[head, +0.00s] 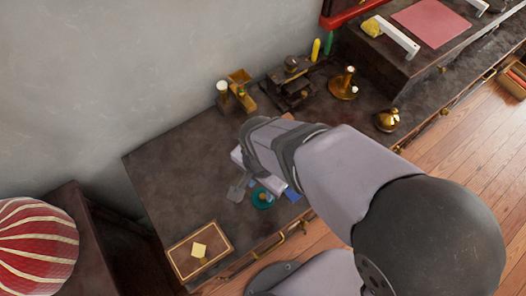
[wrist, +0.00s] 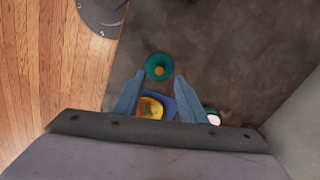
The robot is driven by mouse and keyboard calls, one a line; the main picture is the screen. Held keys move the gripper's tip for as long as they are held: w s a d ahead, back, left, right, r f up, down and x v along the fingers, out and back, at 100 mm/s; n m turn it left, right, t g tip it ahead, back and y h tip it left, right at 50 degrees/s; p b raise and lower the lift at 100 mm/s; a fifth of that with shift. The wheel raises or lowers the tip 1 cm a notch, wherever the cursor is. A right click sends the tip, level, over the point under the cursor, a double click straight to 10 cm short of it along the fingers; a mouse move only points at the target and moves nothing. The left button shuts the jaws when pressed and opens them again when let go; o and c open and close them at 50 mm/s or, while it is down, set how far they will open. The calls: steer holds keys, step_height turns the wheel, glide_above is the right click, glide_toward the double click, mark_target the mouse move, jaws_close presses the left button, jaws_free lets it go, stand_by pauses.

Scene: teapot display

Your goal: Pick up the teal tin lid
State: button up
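The teal tin lid (wrist: 150,74) looks like a round teal disc with a small orange-gold knob at its centre. It lies on the dark tabletop, just beyond the fingertips in the wrist view. In the head view the teal disc (head: 262,204) shows beside my gripper, near the table's front edge. My gripper (wrist: 157,79) is open, with its two blue-grey fingers apart and nothing visibly held. A yellow object (wrist: 150,107) on something blue shows between the fingers, partly hidden by the gripper body.
A teal object with a white top (wrist: 213,118) stands right of the fingers. A framed board (head: 183,262) with a yellow piece lies at the table's front left. Brass objects (head: 343,88) stand at the back. Bare tabletop (head: 180,180) spreads left of my gripper.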

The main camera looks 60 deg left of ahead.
mark_target(262, 196)
steer(key=shift+w+f+p, duration=0.15)
steer(key=shift+f+p, duration=0.3)
steer(key=shift+f, duration=3.15)
jaws_close()
